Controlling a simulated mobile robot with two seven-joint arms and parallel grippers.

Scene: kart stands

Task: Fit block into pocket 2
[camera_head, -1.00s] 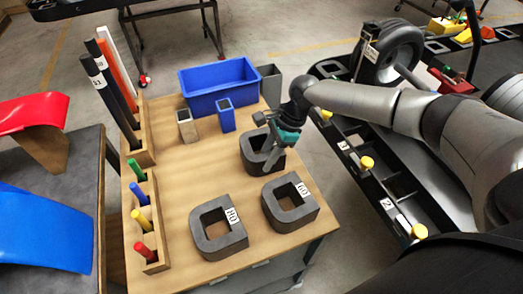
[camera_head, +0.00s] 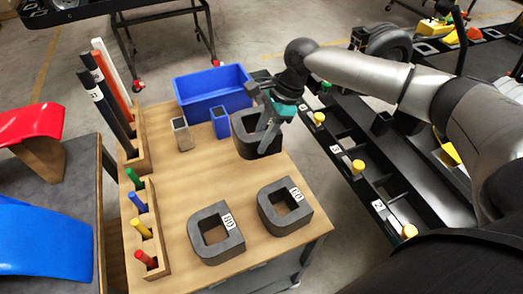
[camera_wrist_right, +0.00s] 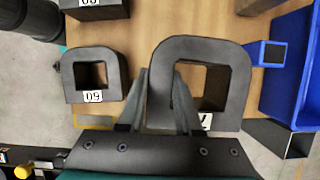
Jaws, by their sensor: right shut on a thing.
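My right gripper (camera_head: 268,132) is shut on the wall of a dark grey D-shaped block (camera_head: 242,140) with a square hole. In the right wrist view the fingers (camera_wrist_right: 160,100) straddle the wall of this block (camera_wrist_right: 225,52), and its label is partly cut off and seems to start with 7. The block appears raised a little above the wooden table. The label 2 (camera_head: 378,205) is on the long black rack at the right, beside dark pockets whose insides are hard to make out. My left gripper is not in view.
Two similar blocks, labelled 80 (camera_head: 205,250) and 60 (camera_head: 285,224), stand on the wooden table (camera_head: 180,200). A blue bin (camera_head: 212,92) and small square tubes are behind. Yellow knobs (camera_head: 358,166) stick up along the rack. Pegs stand in holders at the left.

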